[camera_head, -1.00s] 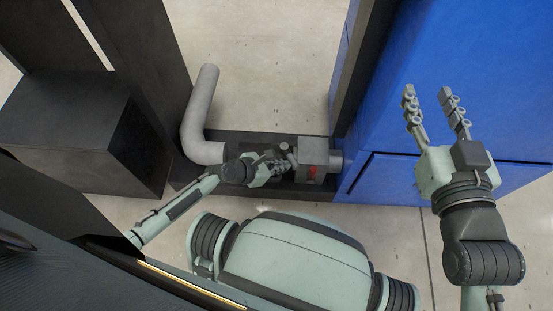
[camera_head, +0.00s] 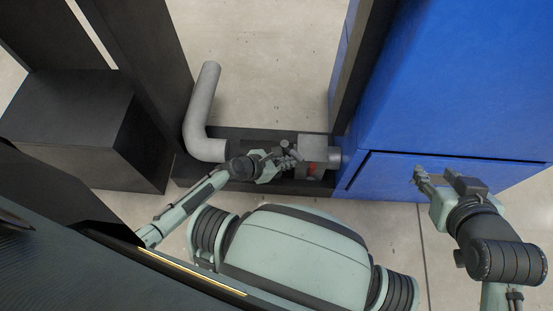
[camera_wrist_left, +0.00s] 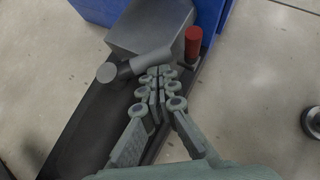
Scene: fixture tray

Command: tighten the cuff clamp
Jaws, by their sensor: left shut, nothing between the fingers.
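A grey block-shaped fitting (camera_head: 313,148) sits on the dark tray (camera_head: 215,180) between the grey bent pipe (camera_head: 199,112) and the blue cabinet. In the left wrist view, a grey bar handle with a round end (camera_wrist_left: 146,62) lies across the front of the block (camera_wrist_left: 152,25). A red cylinder (camera_wrist_left: 193,44) stands to its right. I cannot tell which part is the cuff clamp. My left gripper (camera_head: 291,160) is shut and empty; its fingertips (camera_wrist_left: 159,72) overlap the bar's lower edge in view, contact unclear. My right gripper (camera_head: 420,178) is before the blue cabinet, its fingers foreshortened.
The blue cabinet (camera_head: 450,90) fills the right side, with a dark post (camera_head: 362,65) at its left edge. A black box structure (camera_head: 70,120) stands on the left. Open floor (camera_head: 265,60) lies behind the tray.

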